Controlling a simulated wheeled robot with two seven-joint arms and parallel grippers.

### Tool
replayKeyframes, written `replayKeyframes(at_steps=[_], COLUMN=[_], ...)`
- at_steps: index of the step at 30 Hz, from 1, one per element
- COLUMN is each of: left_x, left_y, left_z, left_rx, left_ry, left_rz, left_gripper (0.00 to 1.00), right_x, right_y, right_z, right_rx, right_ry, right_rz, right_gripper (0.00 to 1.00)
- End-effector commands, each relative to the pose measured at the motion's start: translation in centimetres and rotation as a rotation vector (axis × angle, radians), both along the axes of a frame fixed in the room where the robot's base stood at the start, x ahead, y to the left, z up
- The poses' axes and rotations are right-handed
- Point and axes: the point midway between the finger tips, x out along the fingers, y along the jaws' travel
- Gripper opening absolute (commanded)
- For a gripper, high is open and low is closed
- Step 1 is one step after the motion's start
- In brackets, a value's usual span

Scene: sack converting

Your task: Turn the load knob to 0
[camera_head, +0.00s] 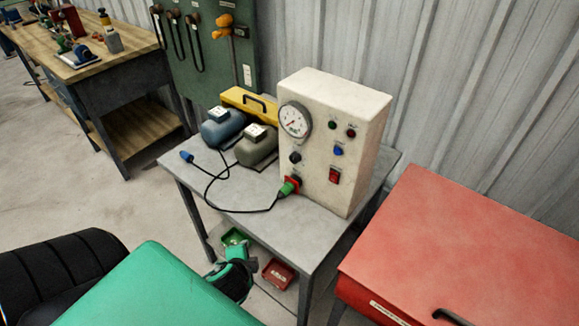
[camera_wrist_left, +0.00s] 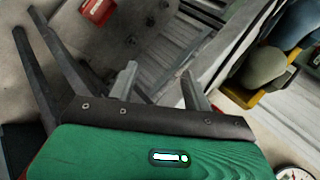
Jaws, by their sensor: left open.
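The beige control box (camera_head: 340,110) stands on a grey table. Its front has a round gauge (camera_head: 294,120) and, below it, a small black knob (camera_head: 295,157). No label is readable, so I cannot tell for sure that this is the load knob, or its setting. The gauge edge also shows at the lower right of the left wrist view (camera_wrist_left: 293,174). My left gripper (camera_head: 238,262) is in front of the table, low and apart from the box. In the left wrist view its two grey fingers (camera_wrist_left: 158,88) are spread with nothing between them. My right gripper is out of view.
A red switch (camera_head: 335,176) and small lamps are beside the knob. A red cabinet (camera_head: 470,240) is right. Small trays (camera_head: 279,274) lie below.

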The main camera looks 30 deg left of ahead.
Motion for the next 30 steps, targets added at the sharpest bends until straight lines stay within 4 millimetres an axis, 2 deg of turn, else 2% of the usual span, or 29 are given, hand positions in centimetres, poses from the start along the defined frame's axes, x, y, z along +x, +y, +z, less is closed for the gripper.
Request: replayKeyframes(at_steps=[3,6,12,15,18,21,24,30], left_x=[1.1,2.6,5.8,7.2,8.0,8.4,8.7,9.8], left_y=[1.6,3.0,3.8,3.3,2.6,2.0,1.7,1.6], left_z=[6.3,10.0,15.1,16.6,17.2,17.2,17.2,17.4], left_rx=[0.2,0.441,0.993,1.294,1.56,1.736,1.824,1.846], left_ry=[-0.081,-0.133,-0.187,-0.191,-0.181,-0.171,-0.163,-0.163], left_rz=[-0.111,-0.252,-0.585,-0.766,-0.926,-1.032,-1.083,-1.093], left_gripper=[0.5,0.5,0.5,0.5,0.5,0.5,0.5,0.5], right_x=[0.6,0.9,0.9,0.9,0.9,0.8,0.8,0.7], right_y=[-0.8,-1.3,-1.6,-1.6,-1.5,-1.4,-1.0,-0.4], right_z=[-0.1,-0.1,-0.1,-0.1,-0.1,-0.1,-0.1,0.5], right_rx=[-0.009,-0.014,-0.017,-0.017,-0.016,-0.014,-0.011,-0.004], right_ry=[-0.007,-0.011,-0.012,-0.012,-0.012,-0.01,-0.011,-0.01], right_rz=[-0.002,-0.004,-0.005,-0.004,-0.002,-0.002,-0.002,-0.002], right_gripper=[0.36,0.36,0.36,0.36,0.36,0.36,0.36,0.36])
